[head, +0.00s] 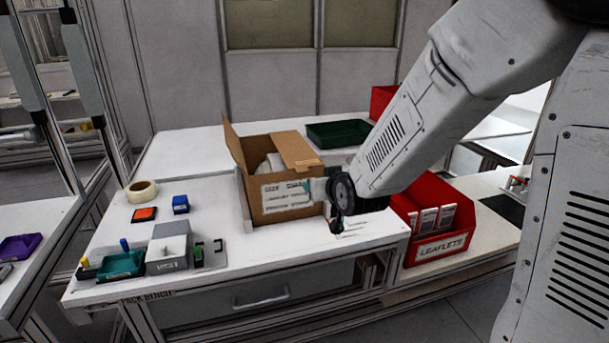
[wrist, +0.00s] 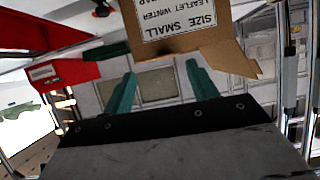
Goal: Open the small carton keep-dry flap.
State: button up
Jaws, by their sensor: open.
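The small carton (head: 272,205) is a brown cardboard box with a printed label, standing on the white bench. In the head view its left flap (head: 234,148) stands up and another flap (head: 297,150) lies over the top at the right. White contents show in the gap between. My gripper (head: 308,185) is at the carton's front right, partly hidden by my wrist. In the wrist view the teal fingers (wrist: 162,78) are spread with nothing between them. The carton's printed panel (wrist: 185,25) appears upside down above the right finger; I cannot tell whether they touch.
A red leaflets bin (head: 440,215) stands right of the carton and shows in the wrist view (wrist: 65,73). A green tray (head: 343,133) lies behind. Tape (head: 142,191), a blue block (head: 181,204) and small trays (head: 121,264) are at left. Bench between them and the carton is clear.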

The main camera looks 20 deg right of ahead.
aim_at(303, 171)
jog(key=w+f+t, duration=0.3)
jog(key=w+t, duration=0.2)
jog(key=w, duration=0.7)
jog(key=shift+w+a+f, duration=0.25)
jog(key=shift+a, duration=0.1)
grip_shut()
jog(key=shift+a, duration=0.15)
